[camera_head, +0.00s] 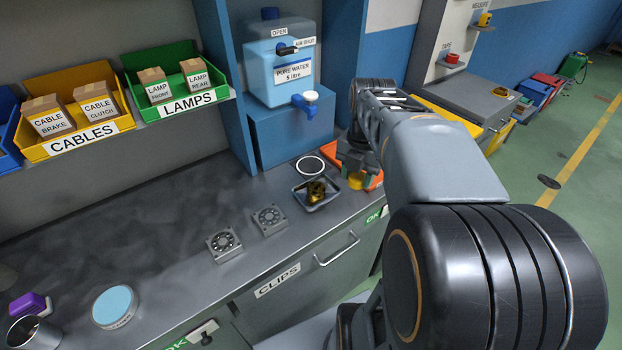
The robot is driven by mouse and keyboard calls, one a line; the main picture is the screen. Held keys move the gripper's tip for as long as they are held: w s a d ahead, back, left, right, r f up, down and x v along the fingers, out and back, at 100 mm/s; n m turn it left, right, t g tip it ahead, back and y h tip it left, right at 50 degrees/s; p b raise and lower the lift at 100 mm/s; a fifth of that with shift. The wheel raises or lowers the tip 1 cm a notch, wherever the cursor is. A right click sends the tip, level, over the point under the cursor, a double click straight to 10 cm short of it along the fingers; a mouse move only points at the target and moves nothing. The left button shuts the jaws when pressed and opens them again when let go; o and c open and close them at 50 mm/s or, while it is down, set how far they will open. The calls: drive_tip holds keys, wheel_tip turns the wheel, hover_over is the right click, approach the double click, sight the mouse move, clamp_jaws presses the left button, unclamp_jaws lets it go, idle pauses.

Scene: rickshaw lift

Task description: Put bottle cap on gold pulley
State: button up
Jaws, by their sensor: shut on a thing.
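A gold pulley (316,190) sits in a small grey square tray (328,203) on the grey workbench. My gripper (356,178) is just right of that tray, low over an orange tray (372,182). It is shut on a small yellow round thing, which looks like the bottle cap (356,183). The fingers and arm hide part of the cap. I cannot tell whether the cap touches the orange tray. The cap is apart from the pulley, to its right.
A white-ringed dark disc (310,166) lies behind the pulley tray. Two square grey blocks with round faces (224,243) (269,219) lie left of it. A blue water tank (281,62) stands behind on a blue stand (285,125). Bare bench (150,215) extends left.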

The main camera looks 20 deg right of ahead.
drive_tip(key=w+a+f+p, duration=0.2)
drive_tip(key=w+f, duration=0.2)
drive_tip(key=w, duration=0.5)
hover_over(316, 188)
drive_tip(key=f, duration=0.4)
drive_tip(key=shift+s+d+f, duration=0.1)
drive_tip(key=shift+s+f, duration=0.2)
drive_tip(key=shift+f, duration=0.1)
drive_tip(key=shift+w+f, duration=0.2)
drive_tip(key=shift+f, duration=0.55)
drive_tip(key=shift+w+f, duration=0.15)
drive_tip(key=shift+f, duration=1)
drive_tip(key=shift+f, duration=0.15)
drive_tip(key=o, duration=1)
drive_tip(key=shift+c, duration=0.2)
